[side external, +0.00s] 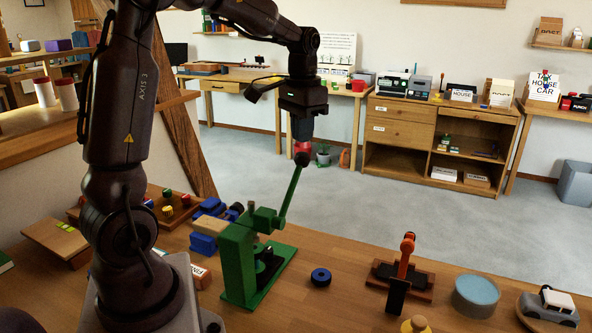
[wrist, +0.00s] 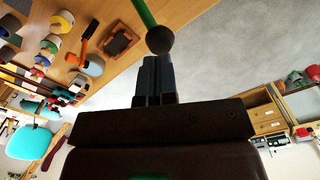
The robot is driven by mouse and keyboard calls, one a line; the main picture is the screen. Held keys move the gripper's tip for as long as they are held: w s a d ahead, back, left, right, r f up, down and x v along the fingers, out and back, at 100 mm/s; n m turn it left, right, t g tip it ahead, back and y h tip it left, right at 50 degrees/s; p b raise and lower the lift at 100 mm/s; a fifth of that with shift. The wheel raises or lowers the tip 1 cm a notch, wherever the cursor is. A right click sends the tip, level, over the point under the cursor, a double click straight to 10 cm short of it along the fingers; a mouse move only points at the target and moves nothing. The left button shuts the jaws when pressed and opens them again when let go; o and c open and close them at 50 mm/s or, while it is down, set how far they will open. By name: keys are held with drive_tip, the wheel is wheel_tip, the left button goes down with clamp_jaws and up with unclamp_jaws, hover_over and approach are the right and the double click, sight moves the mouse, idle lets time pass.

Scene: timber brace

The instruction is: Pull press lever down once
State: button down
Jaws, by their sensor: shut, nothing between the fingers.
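The green press (side external: 240,262) stands on the wooden table just right of my arm's base. Its green lever (side external: 291,192) is raised, tilted up and to the right, with a dark ball knob (side external: 302,159) at its end. My gripper (side external: 302,148) is shut and empty, with its fingertips at the knob from above. In the wrist view the knob (wrist: 159,40) sits just past the closed fingertips (wrist: 156,58), with part of the green lever (wrist: 144,12) behind it. I cannot tell whether the fingertips touch the knob.
A dark blue ring (side external: 320,277) lies right of the press. Further right are an orange-handled tool on a dark base (side external: 402,275), a blue-lidded bowl (side external: 476,291) and a toy car (side external: 549,306). Blue blocks (side external: 205,232) lie left of the press. The table between press and tool is mostly clear.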

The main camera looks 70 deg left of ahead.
drive_tip(key=shift+f, duration=0.1)
drive_tip(key=shift+w+a+f, duration=0.3)
drive_tip(key=shift+f, duration=0.35)
drive_tip(key=shift+f, duration=0.15)
drive_tip(key=shift+w+a+f, duration=0.3)
drive_tip(key=shift+f, duration=0.45)
drive_tip(key=shift+w+a+f, duration=0.3)
drive_tip(key=shift+f, duration=0.45)
idle(0.4)
drive_tip(key=shift+w+a+f, duration=0.15)
drive_tip(key=shift+f, duration=0.2)
drive_tip(key=shift+w+a+f, duration=0.1)
drive_tip(key=shift+f, duration=0.25)
